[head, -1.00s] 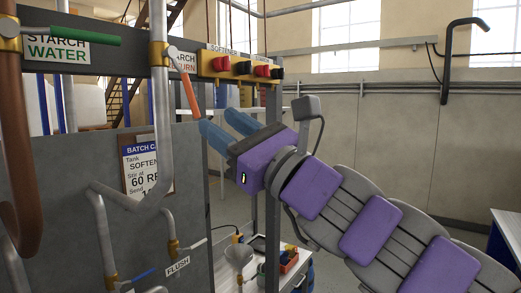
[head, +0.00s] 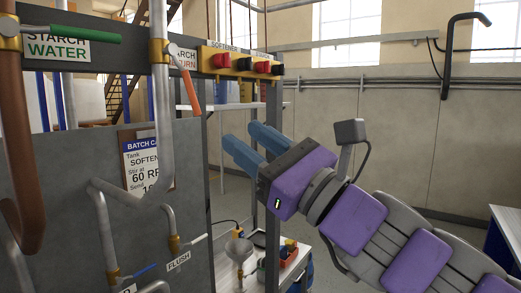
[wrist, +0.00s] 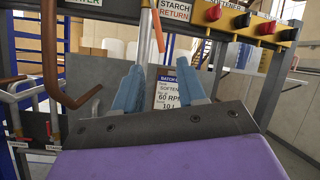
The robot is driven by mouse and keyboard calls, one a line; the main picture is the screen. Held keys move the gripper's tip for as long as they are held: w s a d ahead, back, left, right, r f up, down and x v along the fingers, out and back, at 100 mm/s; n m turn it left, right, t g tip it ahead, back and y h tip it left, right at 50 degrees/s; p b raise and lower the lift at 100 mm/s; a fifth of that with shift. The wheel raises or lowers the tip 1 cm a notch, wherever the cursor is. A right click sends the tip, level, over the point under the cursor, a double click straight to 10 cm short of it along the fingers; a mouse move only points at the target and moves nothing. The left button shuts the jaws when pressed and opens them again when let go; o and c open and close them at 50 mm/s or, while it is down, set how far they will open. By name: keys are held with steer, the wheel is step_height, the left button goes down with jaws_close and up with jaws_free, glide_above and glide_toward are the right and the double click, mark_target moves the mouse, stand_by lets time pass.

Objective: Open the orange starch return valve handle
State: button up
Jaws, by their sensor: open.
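The orange valve handle (head: 190,91) hangs down and slightly right from its pivot on the grey vertical pipe (head: 162,110), beside the partly hidden starch return label (head: 183,56). In the wrist view the orange handle (wrist: 158,30) points down, above the gap between my fingers. My gripper (head: 241,138) has two blue fingers, apart and empty. In the head view it is below and right of the handle, not touching it. It also shows in the wrist view (wrist: 160,72), its fingers spread to either side of the batch card.
A green handle (head: 85,36) sits left on the starch water pipe. A yellow box with red and black knobs (head: 240,63) is right of the orange handle. A batch card (head: 143,168) hangs on the grey panel.

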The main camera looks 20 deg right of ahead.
steer(key=shift+v, duration=0.85)
steer(key=shift+f, duration=0.1)
